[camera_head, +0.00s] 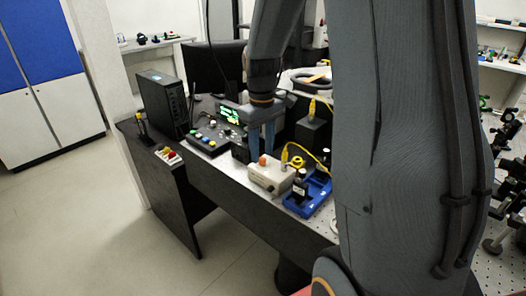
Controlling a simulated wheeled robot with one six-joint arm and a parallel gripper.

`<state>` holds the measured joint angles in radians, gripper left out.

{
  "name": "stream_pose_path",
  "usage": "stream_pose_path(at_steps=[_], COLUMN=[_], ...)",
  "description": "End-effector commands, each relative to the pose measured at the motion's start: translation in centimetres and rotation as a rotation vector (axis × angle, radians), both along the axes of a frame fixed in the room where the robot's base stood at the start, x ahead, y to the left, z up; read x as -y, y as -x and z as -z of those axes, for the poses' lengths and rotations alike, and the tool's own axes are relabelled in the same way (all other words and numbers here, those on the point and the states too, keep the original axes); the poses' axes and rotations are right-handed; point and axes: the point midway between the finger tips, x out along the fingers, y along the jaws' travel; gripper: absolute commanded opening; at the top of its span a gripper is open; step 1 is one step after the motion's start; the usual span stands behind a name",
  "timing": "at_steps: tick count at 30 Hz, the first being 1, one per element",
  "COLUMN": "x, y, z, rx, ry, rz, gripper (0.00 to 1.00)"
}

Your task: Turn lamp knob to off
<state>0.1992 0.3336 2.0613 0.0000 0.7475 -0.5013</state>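A beige box (268,180) stands on the bench near its front edge. An orange, round-looking part (263,160) sits on its top; I cannot tell for sure whether this is the lamp knob. My gripper (262,150) points down with two blue fingers, a narrow gap between them. Its fingertips appear just above or behind the orange part; contact is too small to make out. No knob marking can be read.
A blue base (308,196) with black mounts is close on the box's right. My arm hides the bench's right part.

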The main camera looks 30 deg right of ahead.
Motion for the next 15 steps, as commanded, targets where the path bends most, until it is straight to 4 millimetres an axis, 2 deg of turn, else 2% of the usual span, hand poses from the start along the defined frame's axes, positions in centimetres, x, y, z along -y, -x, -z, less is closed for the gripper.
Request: stream_pose_path(at_steps=[6,13,14,15], x=[0.0,0.0,0.0,0.0], y=[0.0,0.0,0.0,0.0], z=[1.4,1.5,1.5,1.5], rx=[0.000,0.001,0.001,0.001], ry=[0.000,0.000,0.000,0.000], rz=[0.001,0.000,0.000,0.000], gripper=[0.35,0.35,0.34,0.27])
